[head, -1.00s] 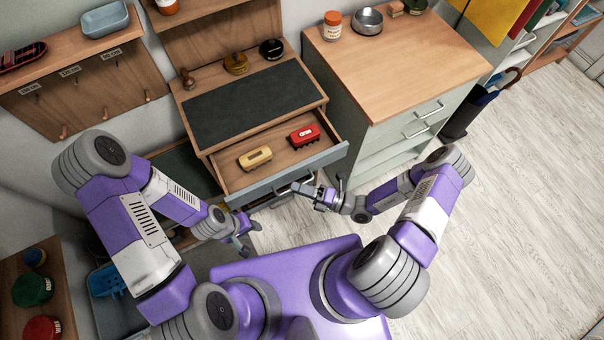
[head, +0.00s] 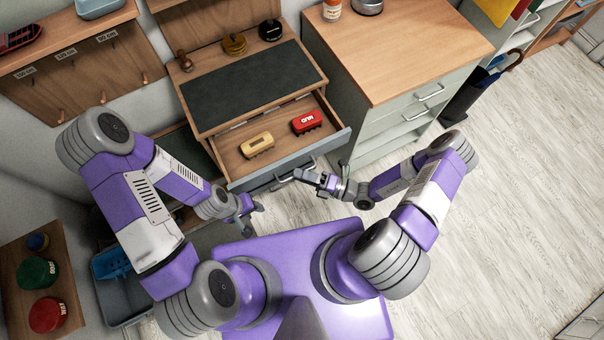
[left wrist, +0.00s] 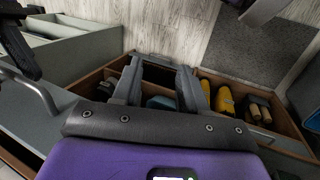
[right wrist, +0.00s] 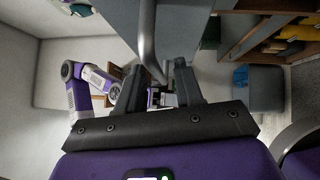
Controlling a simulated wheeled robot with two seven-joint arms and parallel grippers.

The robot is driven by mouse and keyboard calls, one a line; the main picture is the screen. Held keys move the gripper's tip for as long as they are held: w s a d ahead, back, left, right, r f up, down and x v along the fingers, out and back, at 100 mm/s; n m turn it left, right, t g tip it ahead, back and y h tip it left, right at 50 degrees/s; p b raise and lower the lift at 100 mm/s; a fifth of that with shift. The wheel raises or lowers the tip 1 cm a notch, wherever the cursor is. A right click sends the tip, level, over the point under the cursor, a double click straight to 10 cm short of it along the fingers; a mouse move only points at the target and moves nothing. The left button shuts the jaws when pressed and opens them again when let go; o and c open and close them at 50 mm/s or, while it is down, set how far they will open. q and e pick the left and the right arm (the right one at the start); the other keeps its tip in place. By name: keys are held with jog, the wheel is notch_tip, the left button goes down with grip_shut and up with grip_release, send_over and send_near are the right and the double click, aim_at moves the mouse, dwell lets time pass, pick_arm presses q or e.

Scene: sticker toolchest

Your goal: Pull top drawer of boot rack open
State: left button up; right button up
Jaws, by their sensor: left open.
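The boot rack (head: 255,92) is a wooden unit with a dark top panel. Its top drawer (head: 285,162) is pulled out, with a grey front and a metal handle. My right gripper (head: 314,177) is at the drawer front by the handle. In the right wrist view the handle bar (right wrist: 148,40) reaches between the spread fingers (right wrist: 157,85), with gaps visible beside it. My left gripper (head: 250,212) is open and empty, low at the drawer's left; its spread fingers show in the left wrist view (left wrist: 160,75).
A light cabinet (head: 400,45) with a wooden top stands close on the right of the rack. A wooden bin with yellow items (left wrist: 228,98) shows in the left wrist view. The floor on the right is clear.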

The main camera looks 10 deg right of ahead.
jog(key=r+v, duration=0.1)
jog(key=v, duration=0.6)
jog(key=shift+d+f, duration=0.25)
jog(key=shift+f, duration=0.25)
jog(key=shift+s, duration=0.25)
